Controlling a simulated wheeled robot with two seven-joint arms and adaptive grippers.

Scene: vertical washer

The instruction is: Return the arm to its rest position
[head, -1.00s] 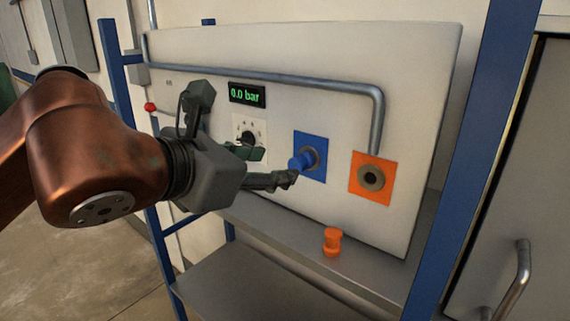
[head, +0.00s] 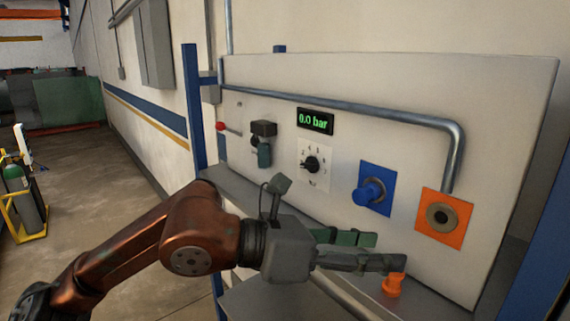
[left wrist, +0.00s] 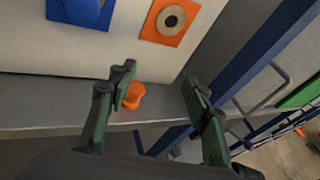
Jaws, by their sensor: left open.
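My left gripper (head: 388,251) is open and empty, low in front of the washer panel (head: 480,95). Its fingers point right, and the lower fingertip overlaps the top of a small orange plug (head: 392,288) on the shelf. In the left wrist view, the gripper (left wrist: 160,84) has its fingers wide apart, and the orange plug (left wrist: 135,97) shows just beside the left finger; I cannot tell whether they touch. A blue plug (head: 367,193) sits in the blue-plated socket. The orange-plated socket (head: 441,217) is empty. My right gripper is not in view.
The panel carries a display (head: 315,121) reading 0.0 bar, a dial (head: 312,163), a dark valve handle (head: 264,146), a red knob (head: 220,126) and a metal pipe (head: 340,104). Blue frame posts (head: 193,110) flank it.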

